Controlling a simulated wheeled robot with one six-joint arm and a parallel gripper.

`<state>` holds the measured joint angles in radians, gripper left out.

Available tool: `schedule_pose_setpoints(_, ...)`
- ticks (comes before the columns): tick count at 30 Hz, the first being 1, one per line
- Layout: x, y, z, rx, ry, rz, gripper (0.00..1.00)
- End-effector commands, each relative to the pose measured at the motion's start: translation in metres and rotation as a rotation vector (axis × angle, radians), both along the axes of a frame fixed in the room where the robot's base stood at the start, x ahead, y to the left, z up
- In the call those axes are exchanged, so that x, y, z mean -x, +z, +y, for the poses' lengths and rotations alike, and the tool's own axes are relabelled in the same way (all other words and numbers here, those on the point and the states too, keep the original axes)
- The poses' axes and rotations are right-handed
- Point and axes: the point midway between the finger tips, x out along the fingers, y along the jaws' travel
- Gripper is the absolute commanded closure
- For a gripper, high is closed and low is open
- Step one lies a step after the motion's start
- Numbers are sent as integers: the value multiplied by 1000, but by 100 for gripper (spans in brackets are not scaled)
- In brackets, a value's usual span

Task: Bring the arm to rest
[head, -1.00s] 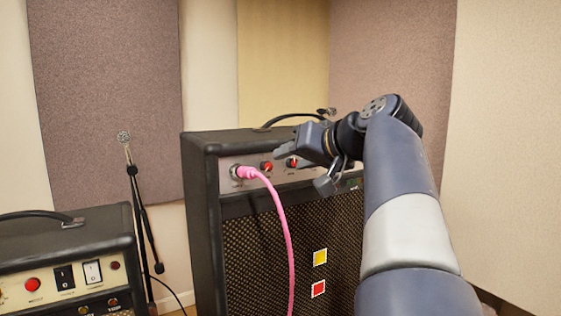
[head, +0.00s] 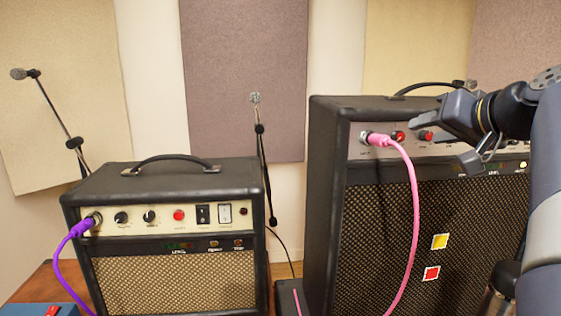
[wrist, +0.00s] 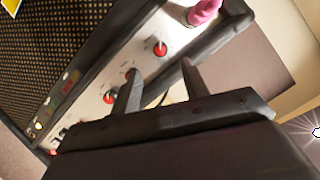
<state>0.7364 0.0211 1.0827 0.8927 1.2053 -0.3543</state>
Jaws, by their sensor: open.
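My gripper (head: 443,139) is in front of the control panel of the large black amp (head: 325,200) at the right of the head view. Its two fingers are apart, with nothing between them; the wrist view shows them too (wrist: 160,70). A pink cable plug (head: 375,139) sits in the panel's left jack, left of my gripper and apart from it. Red knobs (wrist: 160,48) on the panel show close to the fingers in the wrist view. Whether a finger touches the panel I cannot tell.
A smaller amp (head: 160,185) with a purple cable (head: 75,235) stands on a wooden surface at left. Microphones on stands (head: 258,130) are behind. The pink cable hangs down the large amp's front. Open space lies above the small amp.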

Motion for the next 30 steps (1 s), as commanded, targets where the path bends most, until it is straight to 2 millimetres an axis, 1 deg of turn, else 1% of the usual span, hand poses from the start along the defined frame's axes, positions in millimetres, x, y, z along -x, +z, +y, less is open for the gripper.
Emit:
schedule_pose_setpoints(1, -10, -5, 2, -1, 4, 2, 57)
schedule_pose_setpoints(6, -39, -16, 7, 0, 4, 1, 57)
schedule_pose_setpoints(9, -53, -22, 9, -2, 2, 1, 57)
schedule_pose_setpoints(13, -65, -26, 11, 0, 1, 0, 57)
schedule_pose_setpoints(16, -70, -27, 12, 0, 1, 0, 57)
schedule_pose_setpoints(30, -66, -25, 10, -14, -4, -1, 57)
